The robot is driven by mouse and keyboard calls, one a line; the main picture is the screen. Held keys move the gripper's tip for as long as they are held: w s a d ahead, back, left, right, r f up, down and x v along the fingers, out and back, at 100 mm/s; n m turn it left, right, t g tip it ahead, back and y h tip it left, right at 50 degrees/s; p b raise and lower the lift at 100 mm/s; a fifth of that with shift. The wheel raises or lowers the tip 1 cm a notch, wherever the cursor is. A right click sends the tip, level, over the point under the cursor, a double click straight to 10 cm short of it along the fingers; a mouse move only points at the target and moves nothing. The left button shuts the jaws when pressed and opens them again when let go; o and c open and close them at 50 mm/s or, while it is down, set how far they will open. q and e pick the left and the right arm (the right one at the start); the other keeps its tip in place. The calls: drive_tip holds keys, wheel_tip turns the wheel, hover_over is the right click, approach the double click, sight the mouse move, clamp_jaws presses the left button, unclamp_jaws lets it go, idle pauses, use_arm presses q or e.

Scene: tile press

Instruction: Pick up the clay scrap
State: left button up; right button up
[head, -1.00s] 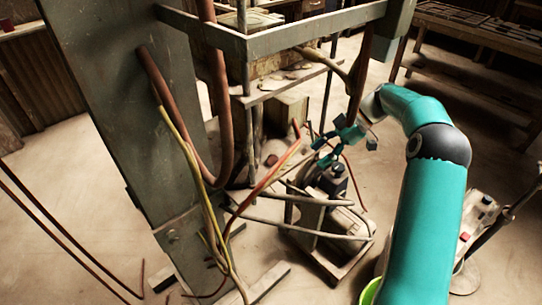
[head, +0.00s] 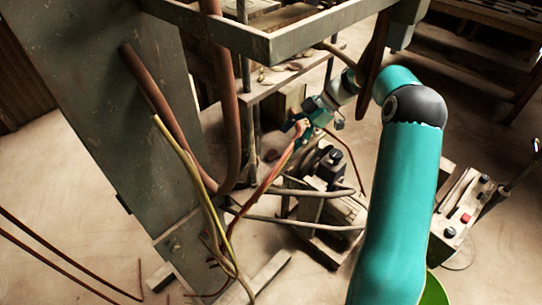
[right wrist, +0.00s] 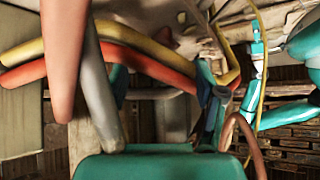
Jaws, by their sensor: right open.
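Pale lumps that look like clay scrap (head: 283,70) lie on the shelf of the press, partly hidden behind the frame bar. My right gripper (head: 312,127) is open, below and to the right of that shelf, partly behind the red hose. I see nothing held in it. In the right wrist view the gripper (right wrist: 165,110) is seen close up, with hoses across its fingers; I cannot make out clay between them. My left gripper is not seen in the head view.
The green press column (head: 110,100) and its frame bar (head: 270,45) stand close to my right arm. Red hose (head: 270,175) and yellow hose (head: 190,165) hang in front. A pump unit (head: 325,205) stands below. A control box (head: 462,212) is at right. Open floor lies at left.

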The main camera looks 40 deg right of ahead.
sight(276, 152)
drive_tip(key=shift+s+p+x, duration=0.15)
drive_tip(key=shift+p+x, duration=0.05)
drive_tip(key=shift+x, duration=1.15)
drive_tip(key=shift+s+p+x, duration=0.15)
drive_tip(key=shift+s+x, duration=0.05)
drive_tip(key=shift+x, duration=1.2)
drive_tip(key=c, duration=1.2)
drive_tip(key=shift+s, duration=0.1)
